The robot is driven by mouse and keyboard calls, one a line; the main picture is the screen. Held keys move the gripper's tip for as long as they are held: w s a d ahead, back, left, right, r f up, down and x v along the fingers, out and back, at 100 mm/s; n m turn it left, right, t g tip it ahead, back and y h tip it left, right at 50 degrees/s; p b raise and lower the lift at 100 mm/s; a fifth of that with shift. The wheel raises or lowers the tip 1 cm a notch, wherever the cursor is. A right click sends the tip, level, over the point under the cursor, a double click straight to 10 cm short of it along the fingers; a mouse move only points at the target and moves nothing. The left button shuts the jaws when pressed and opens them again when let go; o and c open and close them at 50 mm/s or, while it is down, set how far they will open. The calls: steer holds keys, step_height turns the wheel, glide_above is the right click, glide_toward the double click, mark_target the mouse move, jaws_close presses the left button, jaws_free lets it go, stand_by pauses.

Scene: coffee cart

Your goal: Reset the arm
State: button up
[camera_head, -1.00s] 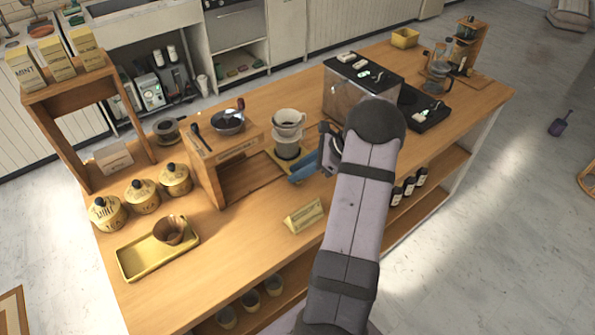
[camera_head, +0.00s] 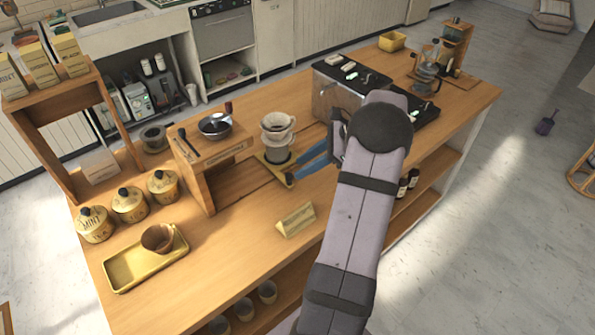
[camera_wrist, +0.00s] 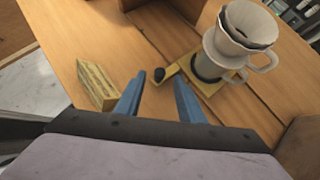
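My gripper (camera_head: 300,170) reaches in over the counter from the right, close to the pour-over stand, in the head view. Its two blue fingers are apart and empty, and they also show in the wrist view (camera_wrist: 158,98). In the wrist view the dripper (camera_wrist: 243,35) stands beyond the fingers to the right. A dark round knob (camera_wrist: 159,74) on the stand's corner shows just beyond the gap between the fingers.
A yellow folded sign (camera_head: 296,220) stands on the near counter edge. A metal machine (camera_head: 335,95) stands behind my arm.

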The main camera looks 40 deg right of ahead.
steer(key=shift+s+d+r, duration=0.2)
steer(key=shift+r, duration=0.05)
steer(key=shift+a, duration=0.1)
